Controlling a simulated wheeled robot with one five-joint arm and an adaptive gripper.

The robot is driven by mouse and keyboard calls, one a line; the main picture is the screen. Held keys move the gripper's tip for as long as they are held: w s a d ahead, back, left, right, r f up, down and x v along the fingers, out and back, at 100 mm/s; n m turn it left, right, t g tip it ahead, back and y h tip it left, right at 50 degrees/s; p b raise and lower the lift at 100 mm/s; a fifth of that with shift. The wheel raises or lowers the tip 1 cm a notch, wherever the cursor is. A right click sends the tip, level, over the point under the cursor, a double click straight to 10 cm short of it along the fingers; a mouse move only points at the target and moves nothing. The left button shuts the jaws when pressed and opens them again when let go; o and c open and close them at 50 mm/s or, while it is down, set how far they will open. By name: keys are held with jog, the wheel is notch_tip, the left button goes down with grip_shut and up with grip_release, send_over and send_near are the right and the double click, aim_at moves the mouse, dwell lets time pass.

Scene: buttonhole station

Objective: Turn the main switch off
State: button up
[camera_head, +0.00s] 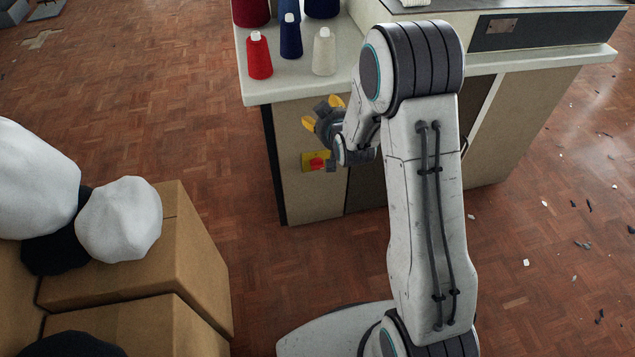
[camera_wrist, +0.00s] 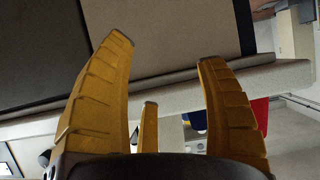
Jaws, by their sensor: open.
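The main switch (camera_head: 317,163) is a red knob on a yellow plate, low on the front panel of the sewing station cabinet (camera_head: 298,190). The knob's exact turn position is too small to tell. My gripper (camera_head: 322,112) has yellow fingers and is open and empty. In the head view it is just above the switch, in front of the cabinet and below the tabletop edge. In the wrist view the spread fingers of my gripper (camera_wrist: 168,50) point at the cabinet's plain panel and the table edge. The switch does not show in the wrist view.
Cardboard boxes (camera_head: 190,240) with white and black bundles stand at the left. Bare parquet floor (camera_head: 250,225) lies between the boxes and cabinet.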

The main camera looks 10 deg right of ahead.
notch_tip(320, 180, down, 16)
jog(key=w+t+b, duration=0.3)
jog(key=b, duration=0.4)
jog(key=t+b, duration=0.2)
jog(key=b, duration=0.4)
send_near(317, 165)
jog(key=w, duration=0.3)
jog(key=shift+w+d+f+b, duration=0.1)
jog(key=shift+w+f+b, duration=0.15)
jog(key=shift+w+b, duration=1.15)
jog(key=shift+w, duration=2.05)
jog(key=shift+c, duration=0.2)
jog(key=shift+r, duration=0.15)
jog(key=c, duration=1.1)
jog(key=shift+c, duration=0.2)
